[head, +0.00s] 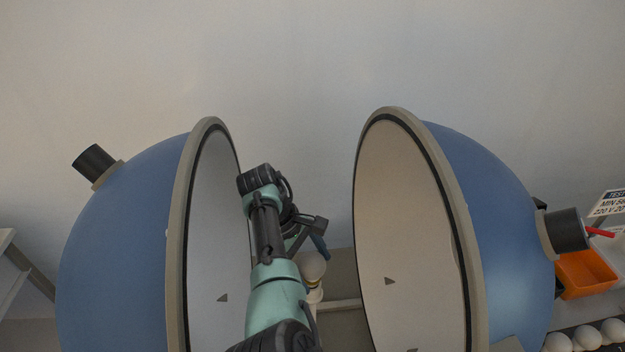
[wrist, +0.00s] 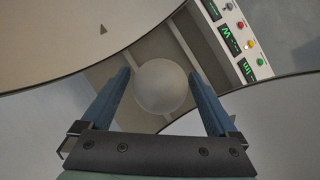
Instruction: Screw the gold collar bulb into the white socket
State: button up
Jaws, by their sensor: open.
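A pale round bulb (head: 312,265) stands upright between the two sphere halves in the head view, with a gold band below its globe. A white socket (head: 315,297) is under it; how far the bulb sits in it cannot be told. In the wrist view the bulb's globe (wrist: 162,88) lies between the blue fingers of my gripper (wrist: 160,76). The gripper is open, with a small gap visible on each side of the globe. In the head view my gripper (head: 318,246) is just above the bulb, partly hidden by my arm. The collar and socket are hidden in the wrist view.
Blue hemispheres with pale insides stand open at left (head: 120,240) and right (head: 490,200), their rims close around my arm. A panel with green displays (wrist: 233,40) is at the wrist view's upper right. An orange bin (head: 586,273) and several white bulbs (head: 588,337) are far right.

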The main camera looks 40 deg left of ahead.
jog(key=n+p, duration=0.2)
jog(key=n+t+y+p, duration=0.1)
jog(key=p, duration=0.1)
jog(key=shift+r+n, duration=0.35)
jog(key=shift+n, duration=0.05)
jog(key=n+t+y+p, duration=0.1)
jog(key=n+p, duration=0.3)
jog(key=n+y+p, duration=0.2)
jog(key=n, duration=0.2)
jog(key=shift+f+p, duration=0.15)
jog(key=shift+p, duration=0.2)
jog(key=n+y, duration=0.1)
jog(key=n, duration=0.1)
jog(key=n+y+p, duration=0.1)
jog(key=n, duration=0.1)
jog(key=shift+w+a+f+n, duration=0.1)
jog(key=shift+a+f+n, duration=0.1)
jog(key=shift+n, duration=0.1)
jog(key=shift+c, duration=0.2)
